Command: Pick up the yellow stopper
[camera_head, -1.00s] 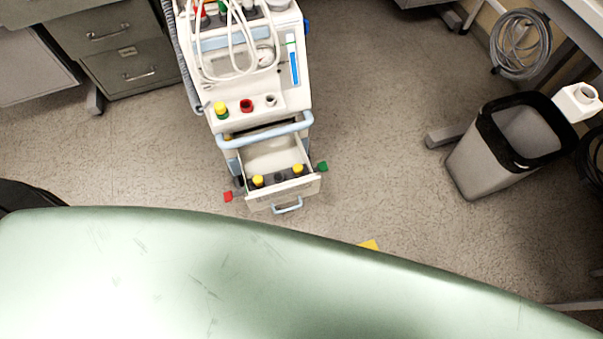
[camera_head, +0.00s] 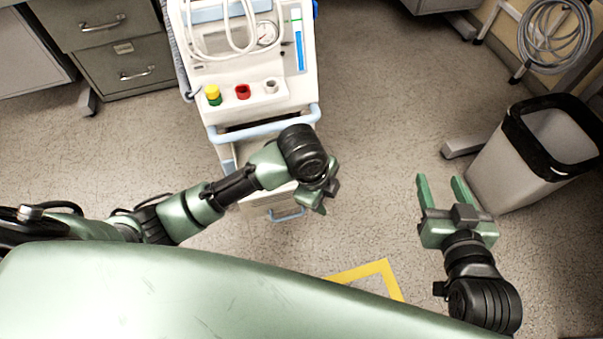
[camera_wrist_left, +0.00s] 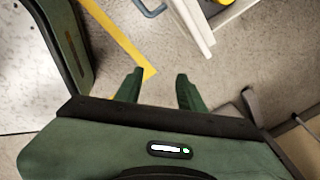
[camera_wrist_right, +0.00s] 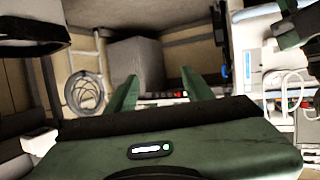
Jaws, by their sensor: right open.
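A yellow-topped stopper with a green base (camera_head: 212,94) stands on the white cart's ledge, beside a red and a pale one. The cart's drawer (camera_head: 262,208) is hidden mostly behind my left arm, so its contents do not show in the head view. In the left wrist view a yellow round thing (camera_wrist_left: 226,2), likely a stopper, is cut by the top edge, by the drawer. My left gripper (camera_head: 318,203) is over the drawer's right side; its fingers are apart and empty in its wrist view (camera_wrist_left: 158,80). My right gripper (camera_head: 440,180) is open and empty over the floor.
A grey bin with a black rim (camera_head: 540,140) stands right of my right gripper. Filing cabinets (camera_head: 110,45) are at the back left. Yellow floor tape (camera_head: 365,270) lies in front. Bare floor lies between cart and bin.

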